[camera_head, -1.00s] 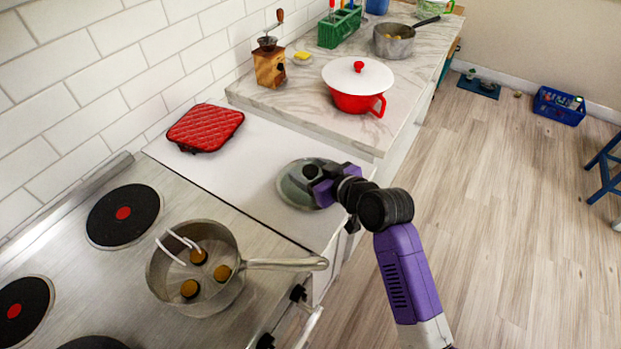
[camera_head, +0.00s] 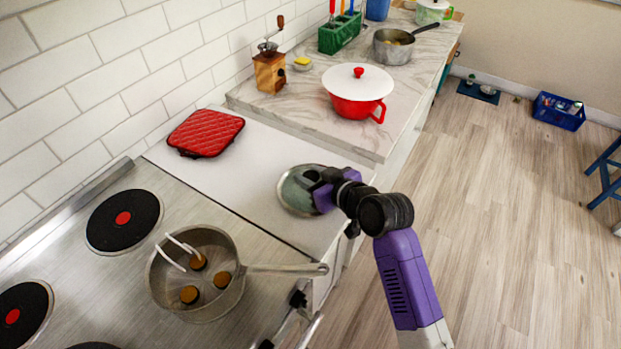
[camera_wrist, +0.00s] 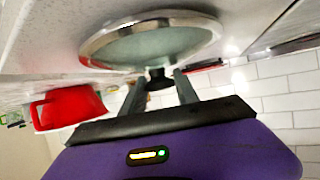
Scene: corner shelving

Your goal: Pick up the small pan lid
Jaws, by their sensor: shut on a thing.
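The small pan lid (camera_head: 291,195), a round grey-green glass disc with a metal rim, is at the white counter section right of the stove. In the wrist view the lid (camera_wrist: 150,45) fills the upper middle, with its dark knob (camera_wrist: 158,80) pointing towards my gripper. My gripper (camera_head: 314,179) is over the lid and hides part of it in the head view. In the wrist view the fingers of my gripper (camera_wrist: 158,85) are on both sides of the knob, shut on it. I cannot tell whether the lid touches the counter.
A saucepan (camera_head: 236,296) with several brown round pieces stands on the stove, its handle pointing right. A red quilted pad (camera_head: 205,133) lies behind left of the lid. A red pot with a white lid (camera_head: 357,85) stands on the raised marble counter beyond.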

